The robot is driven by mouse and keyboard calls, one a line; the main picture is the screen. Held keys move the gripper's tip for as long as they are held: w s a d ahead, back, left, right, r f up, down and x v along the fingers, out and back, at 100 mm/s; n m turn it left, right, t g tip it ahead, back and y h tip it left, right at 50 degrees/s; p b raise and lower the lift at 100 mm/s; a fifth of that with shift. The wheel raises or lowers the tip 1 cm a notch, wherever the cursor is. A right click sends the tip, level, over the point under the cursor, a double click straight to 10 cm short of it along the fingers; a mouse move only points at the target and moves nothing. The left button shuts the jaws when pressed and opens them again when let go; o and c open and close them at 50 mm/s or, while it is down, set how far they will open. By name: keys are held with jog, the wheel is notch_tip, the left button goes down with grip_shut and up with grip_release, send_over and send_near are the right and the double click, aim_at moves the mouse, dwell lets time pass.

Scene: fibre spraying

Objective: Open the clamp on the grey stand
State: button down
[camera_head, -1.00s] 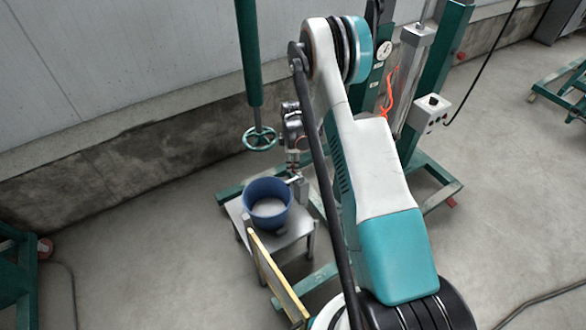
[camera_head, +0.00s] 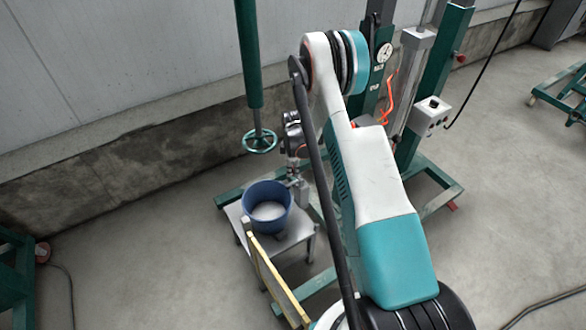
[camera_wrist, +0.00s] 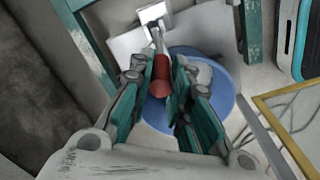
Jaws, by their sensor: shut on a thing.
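The clamp has a red handle (camera_wrist: 160,84) and a metal lever that runs up to a pale bracket on the grey stand. My gripper (camera_wrist: 163,72) is shut on the red handle, with one finger on each side. In the head view my gripper (camera_head: 297,158) points down beside the blue bucket, and the clamp (camera_head: 299,186) is small and partly hidden beneath it. The grey stand (camera_head: 287,242) is a low table with a blue bucket (camera_head: 268,190) on it. I cannot tell from the lever how far the clamp is open.
A green pole with a handwheel (camera_head: 260,141) hangs left of my gripper. A yellow-edged board (camera_head: 275,277) leans at the stand's front. A green frame with a gauge (camera_head: 385,53) and a control box (camera_head: 432,113) stand behind my arm. The floor at left is mostly clear.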

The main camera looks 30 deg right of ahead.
jog(key=shift+d+r+y, duration=0.2)
jog(key=shift+d+y, duration=1)
jog(key=shift+d+r+y, duration=0.1)
jog(key=shift+d+y, duration=0.55)
jog(key=shift+y, duration=0.35)
jog(key=c, duration=1.5)
grip_release()
jog(key=v, duration=1.2)
jog(key=shift+w, duration=0.1)
